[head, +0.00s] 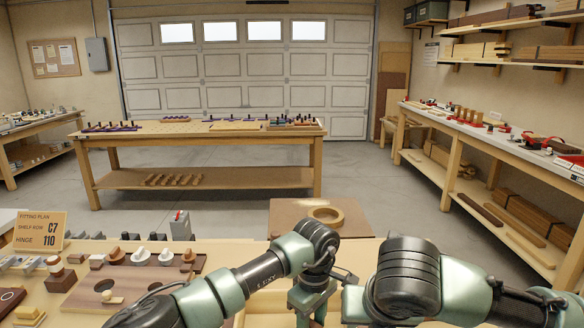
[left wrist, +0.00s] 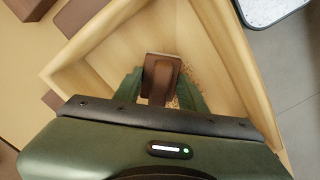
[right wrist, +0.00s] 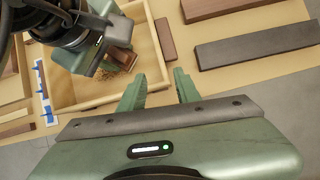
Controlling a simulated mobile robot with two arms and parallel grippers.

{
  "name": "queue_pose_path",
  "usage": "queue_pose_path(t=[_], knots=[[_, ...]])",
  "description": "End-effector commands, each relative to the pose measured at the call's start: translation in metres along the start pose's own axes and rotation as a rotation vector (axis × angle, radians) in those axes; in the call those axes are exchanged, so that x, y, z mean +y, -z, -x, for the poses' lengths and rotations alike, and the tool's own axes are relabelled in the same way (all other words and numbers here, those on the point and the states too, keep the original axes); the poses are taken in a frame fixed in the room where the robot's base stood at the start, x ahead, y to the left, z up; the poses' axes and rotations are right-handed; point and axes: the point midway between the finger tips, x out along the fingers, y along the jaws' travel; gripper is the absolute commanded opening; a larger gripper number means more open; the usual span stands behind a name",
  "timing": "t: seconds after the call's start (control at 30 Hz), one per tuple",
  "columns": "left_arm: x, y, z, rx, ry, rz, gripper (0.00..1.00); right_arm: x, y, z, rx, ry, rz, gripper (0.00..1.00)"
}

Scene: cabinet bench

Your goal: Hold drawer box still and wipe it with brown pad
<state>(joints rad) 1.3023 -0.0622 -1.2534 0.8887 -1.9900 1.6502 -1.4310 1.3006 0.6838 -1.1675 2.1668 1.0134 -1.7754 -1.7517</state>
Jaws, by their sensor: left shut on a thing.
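The drawer box is a light wooden open tray; its rim shows in the left wrist view (left wrist: 243,62) and the right wrist view (right wrist: 158,48). My left gripper (left wrist: 158,88) is shut on the brown pad (left wrist: 162,72) inside the box. The pad also shows in the right wrist view (right wrist: 119,60), close over brown crumbs (right wrist: 113,78) on the box floor. My right gripper (right wrist: 160,85) is open, its fingers apart at a near corner of the box; I cannot tell whether they touch the wall. The head view mostly hides the box behind my arms.
Dark boards (right wrist: 258,45) and a reddish-brown block (right wrist: 166,38) lie beside the box. In the head view, a board with several knobs (head: 135,272) lies at left and a wooden ring (head: 326,214) on a brown panel lies beyond my arms.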

Motion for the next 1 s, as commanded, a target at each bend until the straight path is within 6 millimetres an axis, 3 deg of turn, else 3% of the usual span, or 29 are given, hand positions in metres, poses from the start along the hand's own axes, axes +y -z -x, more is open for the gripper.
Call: queue_pose_path(t=[0.17,0.33,1.0], knots=[[0.000,0.000,0.000,0.000,0.000,0.000,0.00,-0.003,-0.015,0.008,-0.043,-0.018,0.100,0.33],[0.000,0.000,0.000,0.000,0.000,0.000,0.00,-0.003,-0.017,-0.001,-0.046,-0.020,0.116,0.33],[0.000,0.000,0.000,0.000,0.000,0.000,0.00,-0.001,-0.021,-0.090,-0.045,-0.019,0.113,0.33]])
